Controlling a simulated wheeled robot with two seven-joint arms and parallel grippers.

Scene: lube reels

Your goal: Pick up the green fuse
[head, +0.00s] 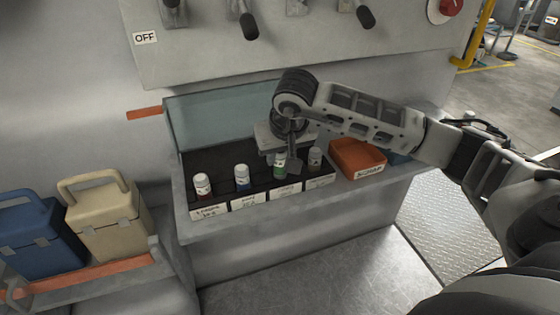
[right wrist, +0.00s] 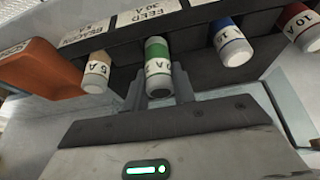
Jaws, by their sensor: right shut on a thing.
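The green fuse (head: 281,170) is a white-ended cylinder with a green band. It stands in the black fuse rack, third from the left in the head view. It also shows in the right wrist view (right wrist: 157,56), between the two fingers. My right gripper (head: 279,156) comes down from above and is shut on the green fuse. In the right wrist view my right gripper (right wrist: 157,88) has one finger on each side of it. The fuse still appears to be at its slot; I cannot tell whether it is lifted. My left gripper is not in view.
An orange tray (head: 359,157) sits right of the rack. Blue (head: 27,232) and beige (head: 105,215) boxes stand on a shelf at left.

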